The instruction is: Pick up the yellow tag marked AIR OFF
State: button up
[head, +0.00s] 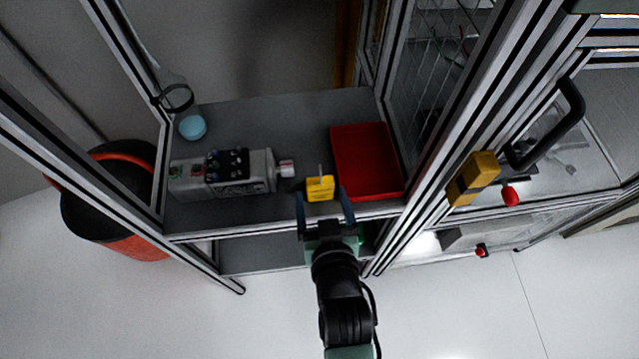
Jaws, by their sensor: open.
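A small yellow tag (320,188) sits on the grey shelf near its front edge, between a servo motor and a red tray. A thin pale stem rises from its top. Any writing on it is too small to read. My gripper (324,196) reaches in from the front, with its two blue-grey fingers spread apart. One finger is to the left of the tag and the other to the right. I cannot tell whether the fingers are at the tag's height or above it. Nothing is held.
The grey servo motor (225,172) with black connectors lies on the shelf (270,112) to the left. The red tray (366,160) is close on the right. A light blue round object (192,127) is at the back left. Metal frame posts border the shelf.

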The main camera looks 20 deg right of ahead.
jog(key=shift+x, duration=3.8)
jog(key=shift+s+d+f, duration=0.1)
jog(key=shift+f, duration=0.05)
jog(key=c, duration=1.1)
